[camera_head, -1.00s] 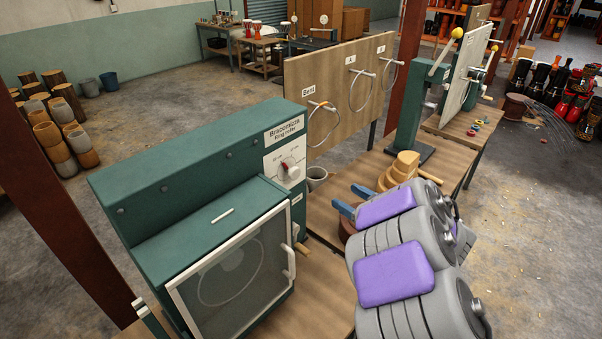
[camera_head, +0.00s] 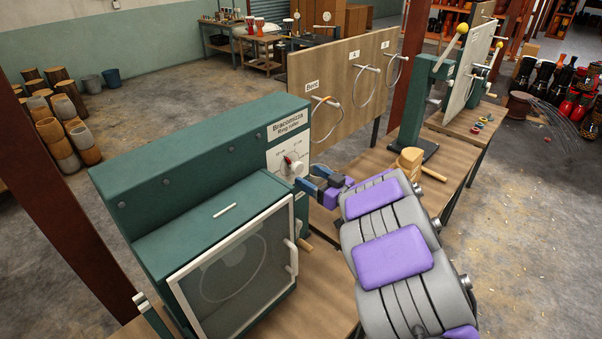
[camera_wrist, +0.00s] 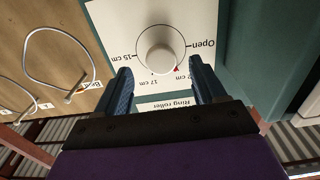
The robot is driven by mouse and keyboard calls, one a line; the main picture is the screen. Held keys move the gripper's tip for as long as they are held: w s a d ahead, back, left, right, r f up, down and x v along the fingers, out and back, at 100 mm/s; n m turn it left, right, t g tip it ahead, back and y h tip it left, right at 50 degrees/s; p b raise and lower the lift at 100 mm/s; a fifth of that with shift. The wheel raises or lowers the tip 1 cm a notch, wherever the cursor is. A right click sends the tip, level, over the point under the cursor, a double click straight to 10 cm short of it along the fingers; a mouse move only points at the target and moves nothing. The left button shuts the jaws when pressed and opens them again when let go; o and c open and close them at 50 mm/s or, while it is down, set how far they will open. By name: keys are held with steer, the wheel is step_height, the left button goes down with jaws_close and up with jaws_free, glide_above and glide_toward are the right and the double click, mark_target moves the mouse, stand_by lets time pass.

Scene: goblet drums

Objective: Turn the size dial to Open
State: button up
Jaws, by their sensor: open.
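The size dial is a round white knob (camera_head: 295,167) on a white panel at the right end of the green ring roller (camera_head: 190,160). In the wrist view the knob (camera_wrist: 160,60) is face-on, with upside-down labels. "Open" (camera_wrist: 203,44) is at the right, "15 cm" at the left, "17 cm" below. The red pointer (camera_wrist: 178,69) points lower right, by a label partly hidden behind a finger. My gripper (camera_head: 311,179) is open just right of the knob.
The roller's glazed door (camera_head: 235,270) has a white handle and is below the panel. A board with hanging rings (camera_head: 340,85) stands behind.

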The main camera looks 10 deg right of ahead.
mark_target(300, 170)
steer(key=shift+x, duration=2.35)
steer(key=c, duration=1.1)
